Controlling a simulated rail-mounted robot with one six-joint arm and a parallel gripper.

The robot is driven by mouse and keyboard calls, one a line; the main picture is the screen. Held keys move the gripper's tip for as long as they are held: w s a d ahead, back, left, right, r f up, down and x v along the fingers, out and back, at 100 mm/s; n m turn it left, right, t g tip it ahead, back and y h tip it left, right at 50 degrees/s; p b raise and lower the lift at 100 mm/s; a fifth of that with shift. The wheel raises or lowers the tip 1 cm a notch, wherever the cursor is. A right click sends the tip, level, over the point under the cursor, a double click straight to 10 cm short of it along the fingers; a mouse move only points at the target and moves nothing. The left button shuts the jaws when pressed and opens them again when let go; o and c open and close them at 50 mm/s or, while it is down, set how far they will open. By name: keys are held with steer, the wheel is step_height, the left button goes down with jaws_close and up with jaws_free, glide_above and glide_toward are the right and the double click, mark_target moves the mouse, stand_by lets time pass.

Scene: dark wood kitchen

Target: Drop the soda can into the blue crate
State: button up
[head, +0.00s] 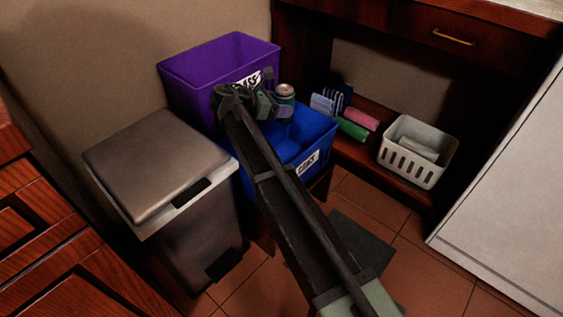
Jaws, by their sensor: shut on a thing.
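The soda can (286,91), greenish with a silver top, is upright at the end of my gripper (277,104). My gripper is shut on the can, and its fingers hide the can's lower part. The can shows above the back part of the blue crate (318,137), which has a white label on its front. My arm crosses in front of the crate and hides its left side. I cannot tell the exact height of the can over the crate's rim.
A purple crate (222,60) stands directly behind and left of the blue one. A metal pedal bin (158,165) stands at the left. Rolled towels (352,128) and a white basket (418,152) sit on a low shelf at the right. Tiled floor (440,265) is clear at front right.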

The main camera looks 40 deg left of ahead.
step_height(320, 180, down, 4)
steer(key=b, duration=0.2)
steer(key=shift+b, duration=0.35)
steer(key=shift+r, duration=0.1)
steer(key=o, duration=1)
steer(key=p+v, duration=0.4)
steer(key=v, duration=0.6)
steer(key=shift+s+a+r, duration=0.15)
steer(key=shift+s+r, duration=0.05)
steer(key=shift+s, duration=0.15)
